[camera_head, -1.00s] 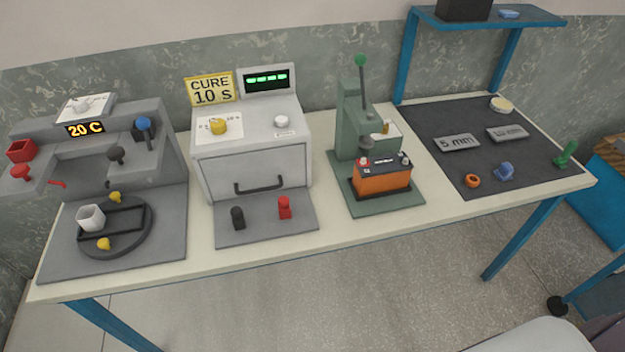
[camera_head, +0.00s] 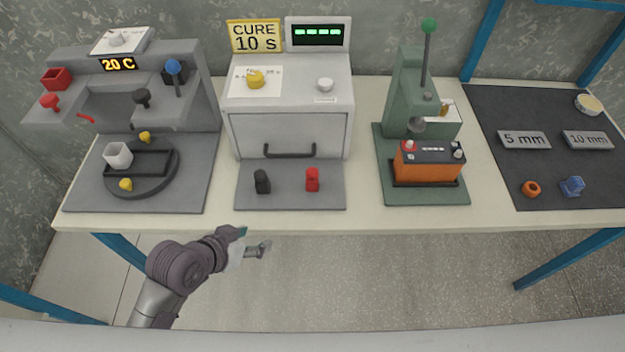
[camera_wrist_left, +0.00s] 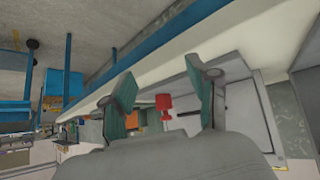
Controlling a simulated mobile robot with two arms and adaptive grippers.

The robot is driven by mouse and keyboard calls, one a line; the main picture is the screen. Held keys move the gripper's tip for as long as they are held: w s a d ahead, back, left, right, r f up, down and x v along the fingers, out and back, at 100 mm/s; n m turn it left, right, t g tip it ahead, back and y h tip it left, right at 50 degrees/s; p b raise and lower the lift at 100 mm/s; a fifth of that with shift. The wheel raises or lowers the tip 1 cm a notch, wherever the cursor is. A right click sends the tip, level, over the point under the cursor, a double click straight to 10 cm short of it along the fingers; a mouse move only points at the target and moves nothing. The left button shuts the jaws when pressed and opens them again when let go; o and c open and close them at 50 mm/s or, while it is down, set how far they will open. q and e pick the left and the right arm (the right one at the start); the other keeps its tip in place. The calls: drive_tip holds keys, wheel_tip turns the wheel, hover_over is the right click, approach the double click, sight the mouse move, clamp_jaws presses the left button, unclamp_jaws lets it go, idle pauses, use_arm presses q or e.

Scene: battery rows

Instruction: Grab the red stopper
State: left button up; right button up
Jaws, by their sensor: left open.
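A red stopper (camera_head: 312,180) stands upright on the grey plate in front of the cure oven, right of a black stopper (camera_head: 262,182). Another red knob-shaped piece (camera_head: 49,102) sits on the grey station at the far left. My left gripper (camera_head: 254,242) is open and empty in front of the table edge, left of and nearer than the stopper on the plate. In the left wrist view, a red piece (camera_wrist_left: 164,103), apparently that stopper, shows between the spread teal fingers (camera_wrist_left: 160,72) but beyond them. My right gripper is not in view.
The table's front edge (camera_head: 300,220) lies between my left gripper and the plate (camera_head: 290,198). The oven (camera_head: 290,130) with its handle stands behind the stoppers. A green press (camera_head: 405,95) with an orange battery (camera_head: 428,168) stands to the right.

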sight(308, 175)
use_arm(q)
drive_tip(key=w+d+r+m+t+h, duration=0.2)
drive_tip(key=w+d+r+m+h, duration=0.15)
drive_tip(key=w+r, duration=0.4)
drive_tip(key=shift+n+h, duration=0.25)
drive_tip(key=x, duration=0.4)
drive_tip(key=r+x, duration=0.1)
drive_tip(key=x, duration=0.2)
drive_tip(key=shift+d+p, duration=0.4)
drive_tip(key=shift+d, duration=0.1)
drive_tip(key=shift+w+d+f, duration=0.2)
drive_tip(key=shift+w+d+f+p, duration=0.1)
drive_tip(key=shift+w+d+p, duration=0.2)
drive_tip(key=shift+d, duration=0.2)
drive_tip(key=x, duration=0.3)
drive_tip(key=shift+w+d+f+p, duration=0.1)
drive_tip(key=shift+d+p, duration=0.2)
drive_tip(key=shift+d, duration=0.05)
drive_tip(key=shift+w+d+f, duration=0.2)
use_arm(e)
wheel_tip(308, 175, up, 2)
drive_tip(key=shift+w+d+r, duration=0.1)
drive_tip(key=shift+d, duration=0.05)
use_arm(q)
drive_tip(key=shift+a, duration=0.1)
clamp_jaws()
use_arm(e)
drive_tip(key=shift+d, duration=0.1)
